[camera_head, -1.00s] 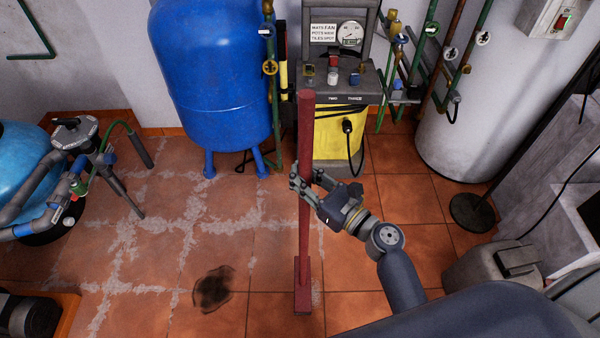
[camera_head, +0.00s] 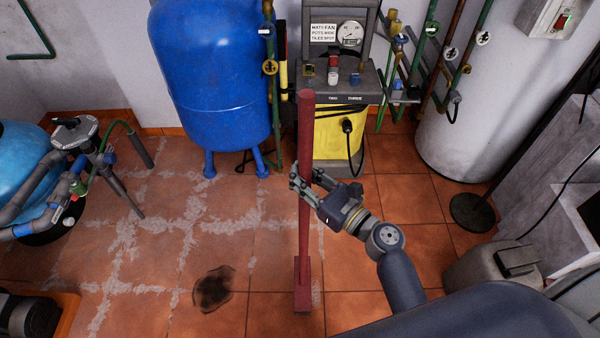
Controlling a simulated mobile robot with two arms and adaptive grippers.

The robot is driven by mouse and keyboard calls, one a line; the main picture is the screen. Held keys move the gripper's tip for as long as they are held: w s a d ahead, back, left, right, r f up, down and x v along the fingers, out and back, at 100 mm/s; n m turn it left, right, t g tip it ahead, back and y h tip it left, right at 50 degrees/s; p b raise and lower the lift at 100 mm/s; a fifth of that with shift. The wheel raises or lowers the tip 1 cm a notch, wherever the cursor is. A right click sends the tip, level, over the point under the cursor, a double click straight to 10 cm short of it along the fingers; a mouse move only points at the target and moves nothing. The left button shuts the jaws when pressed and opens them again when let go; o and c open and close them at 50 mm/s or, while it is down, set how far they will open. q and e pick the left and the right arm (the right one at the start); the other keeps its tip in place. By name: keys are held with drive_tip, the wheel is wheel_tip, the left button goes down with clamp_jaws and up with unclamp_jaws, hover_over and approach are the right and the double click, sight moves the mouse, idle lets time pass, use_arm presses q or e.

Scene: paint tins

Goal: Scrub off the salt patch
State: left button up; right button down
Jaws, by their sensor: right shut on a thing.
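A dark red long-handled scrubber (camera_head: 306,150) stands nearly upright, its block-shaped head (camera_head: 303,285) low over or on the tiles; contact is unclear. My right gripper (camera_head: 309,187) is shut around the middle of its handle. Whitish salt (camera_head: 190,226) spreads along the tile joints left of the scrubber, in lines and blotches. A little whitish residue (camera_head: 316,290) shows just right of the head. A dark stain (camera_head: 213,289) lies on the tiles left of the head. My left gripper is not in view.
A blue tank (camera_head: 212,75) on legs and a yellow machine (camera_head: 335,140) stand behind. A light blue pump filter (camera_head: 22,170) is at left. A white cylinder (camera_head: 465,120) and a grey bin (camera_head: 495,265) are at right. Tiles around the scrubber are open.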

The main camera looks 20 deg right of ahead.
drive_tip(key=shift+f+b, duration=1.7)
drive_tip(key=shift+f, duration=0.15)
